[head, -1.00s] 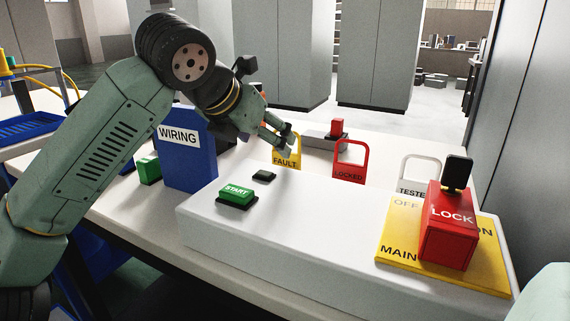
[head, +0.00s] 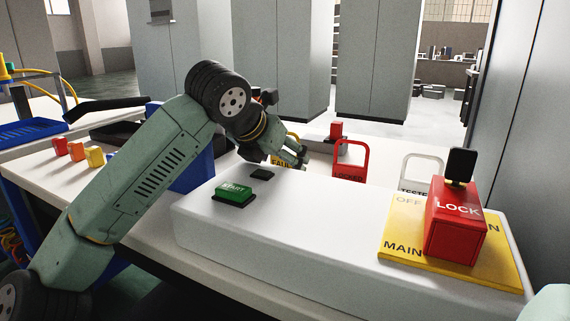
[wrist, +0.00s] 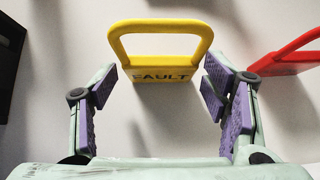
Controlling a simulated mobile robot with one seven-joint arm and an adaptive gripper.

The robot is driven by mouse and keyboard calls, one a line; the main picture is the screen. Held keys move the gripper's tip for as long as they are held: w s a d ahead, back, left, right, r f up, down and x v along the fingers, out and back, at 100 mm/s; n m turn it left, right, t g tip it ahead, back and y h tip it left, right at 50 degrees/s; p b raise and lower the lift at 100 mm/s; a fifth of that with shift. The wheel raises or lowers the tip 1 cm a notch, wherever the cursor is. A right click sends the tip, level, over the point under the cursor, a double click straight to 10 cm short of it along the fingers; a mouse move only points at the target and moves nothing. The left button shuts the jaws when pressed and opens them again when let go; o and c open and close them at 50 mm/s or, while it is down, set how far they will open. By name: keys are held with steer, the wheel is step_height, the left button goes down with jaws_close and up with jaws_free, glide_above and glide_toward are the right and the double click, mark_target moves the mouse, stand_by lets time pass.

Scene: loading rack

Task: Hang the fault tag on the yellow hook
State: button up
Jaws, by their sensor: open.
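The yellow fault tag (wrist: 162,73) stands upright on the table, its loop handle up and the word FAULT on its body. In the wrist view it lies ahead of and between the two purple-padded fingers of my gripper (wrist: 161,92), which are apart with nothing held. In the head view my gripper (head: 301,157) is low at the fault tag (head: 281,160) and partly covers it. I cannot tell whether the fingers touch it. I cannot make out the yellow hook in these views.
The red LOCKED tag (head: 349,160) stands just right of the fault tag; a white TESTED tag (head: 420,171) is further right. A white raised box (head: 320,225) in front carries a green START button (head: 233,194) and a red LOCK block (head: 455,225). Grey cabinets stand behind.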

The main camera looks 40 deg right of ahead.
steer(key=c, duration=0.7)
stand_by(0.3)
step_height(320, 180, up, 10)
steer(key=p, duration=0.7)
steer(key=shift+r, duration=0.1)
